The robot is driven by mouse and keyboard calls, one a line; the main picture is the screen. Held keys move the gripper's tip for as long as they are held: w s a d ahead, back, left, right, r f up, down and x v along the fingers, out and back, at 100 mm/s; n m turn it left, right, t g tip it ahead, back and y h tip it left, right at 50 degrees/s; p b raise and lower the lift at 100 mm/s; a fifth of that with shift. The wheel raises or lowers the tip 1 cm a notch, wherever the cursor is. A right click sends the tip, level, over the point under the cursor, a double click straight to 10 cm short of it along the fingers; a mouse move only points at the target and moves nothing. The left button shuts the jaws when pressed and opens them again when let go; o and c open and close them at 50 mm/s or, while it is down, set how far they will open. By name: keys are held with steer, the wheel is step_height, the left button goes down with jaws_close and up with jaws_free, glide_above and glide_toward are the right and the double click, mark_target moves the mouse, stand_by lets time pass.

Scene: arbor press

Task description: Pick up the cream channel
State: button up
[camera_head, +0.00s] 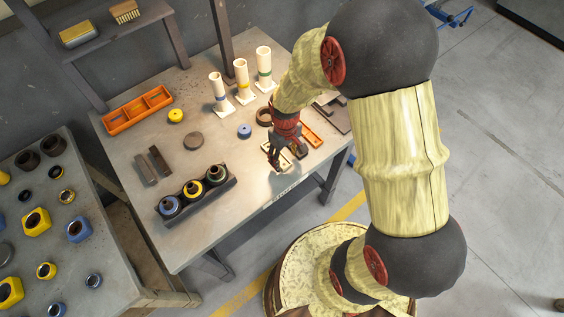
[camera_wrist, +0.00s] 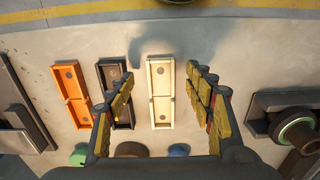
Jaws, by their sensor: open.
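The cream channel (camera_wrist: 161,92) is a pale, narrow open tray with a crosswise divider. It lies flat on the table, lengthwise in the wrist view. My gripper (camera_wrist: 160,76) is open above it, with the channel showing between the two fingers and apart from both. In the head view my gripper (camera_head: 276,160) hangs over the table's front edge region and partly hides the cream channel (camera_head: 284,164).
A dark channel (camera_wrist: 117,92) lies just left of the cream one, partly behind the left finger, and an orange channel (camera_wrist: 70,95) lies farther left. A black holder with several rings (camera_head: 194,193) stands nearby. White posts (camera_head: 241,80) stand farther back.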

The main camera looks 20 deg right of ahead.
mark_target(284, 165)
step_height(284, 165, down, 3)
steer(key=shift+f, duration=0.1)
steer(key=c, duration=0.4)
jaws_close()
stand_by(0.3)
